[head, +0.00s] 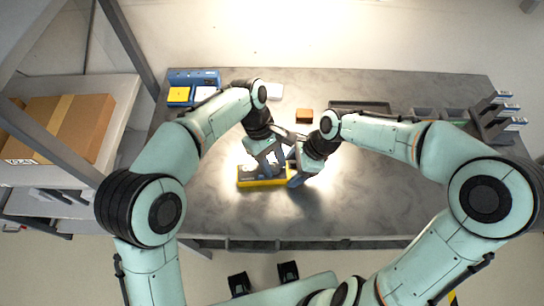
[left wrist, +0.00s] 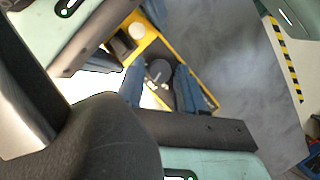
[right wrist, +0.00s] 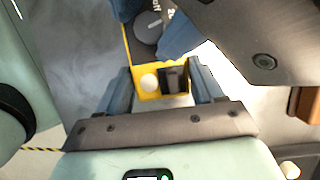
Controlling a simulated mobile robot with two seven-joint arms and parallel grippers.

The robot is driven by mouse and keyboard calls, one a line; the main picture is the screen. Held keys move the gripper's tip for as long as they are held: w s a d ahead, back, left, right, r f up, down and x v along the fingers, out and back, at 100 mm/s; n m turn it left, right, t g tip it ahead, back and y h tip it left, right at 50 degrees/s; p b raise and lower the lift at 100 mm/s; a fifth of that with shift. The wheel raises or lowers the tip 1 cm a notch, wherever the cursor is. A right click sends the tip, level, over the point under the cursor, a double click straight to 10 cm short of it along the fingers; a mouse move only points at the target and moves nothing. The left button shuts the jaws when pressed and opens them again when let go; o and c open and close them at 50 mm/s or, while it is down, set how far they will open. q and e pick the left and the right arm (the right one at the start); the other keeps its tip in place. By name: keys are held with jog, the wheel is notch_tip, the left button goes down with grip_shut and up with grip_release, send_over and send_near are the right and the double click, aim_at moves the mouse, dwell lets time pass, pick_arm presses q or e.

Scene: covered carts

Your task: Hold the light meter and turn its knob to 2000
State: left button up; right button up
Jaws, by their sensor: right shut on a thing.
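The light meter (head: 262,184) is a yellow-edged box with a dark face, lying on the grey table top. My right gripper (head: 293,170) is shut on its end with the white dome; in the right wrist view its fingers (right wrist: 162,88) stand on both sides of the yellow body (right wrist: 149,95). The round dark knob (left wrist: 159,70) also shows in the right wrist view (right wrist: 148,26). My left gripper (head: 270,162) is over the meter, its blue fingers (left wrist: 160,88) apart on either side of the knob; I cannot tell if they touch it. The dial marks are unreadable.
A blue bin (head: 206,77) with yellow and white items stands at the table's back left. A brown block (head: 304,116), a dark tray (head: 360,106) and a dark rack (head: 492,118) stand along the back and right. A shelf with a cardboard box (head: 62,130) is at left. The table front is clear.

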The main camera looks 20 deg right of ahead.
pick_arm(q)
jog(key=v, duration=1.2)
jog(key=shift+s, duration=0.15)
jog(key=shift+o, duration=1.4)
jog(key=s+f+n, duration=0.1)
jog(key=f+n, duration=0.1)
jog(key=f, duration=0.1)
jog(key=s+d+f+n+t+h, duration=0.1)
jog(key=s+f+n, duration=0.1)
jog(key=f+n, duration=0.1)
jog(key=s+f+n+t+h, duration=0.1)
jog(key=f+n, duration=0.1)
jog(key=f, duration=0.3)
jog(key=shift+s+d+f, duration=0.1)
jog(key=shift+s+d, duration=0.2)
jog(key=shift+d, duration=0.1)
grip_shut()
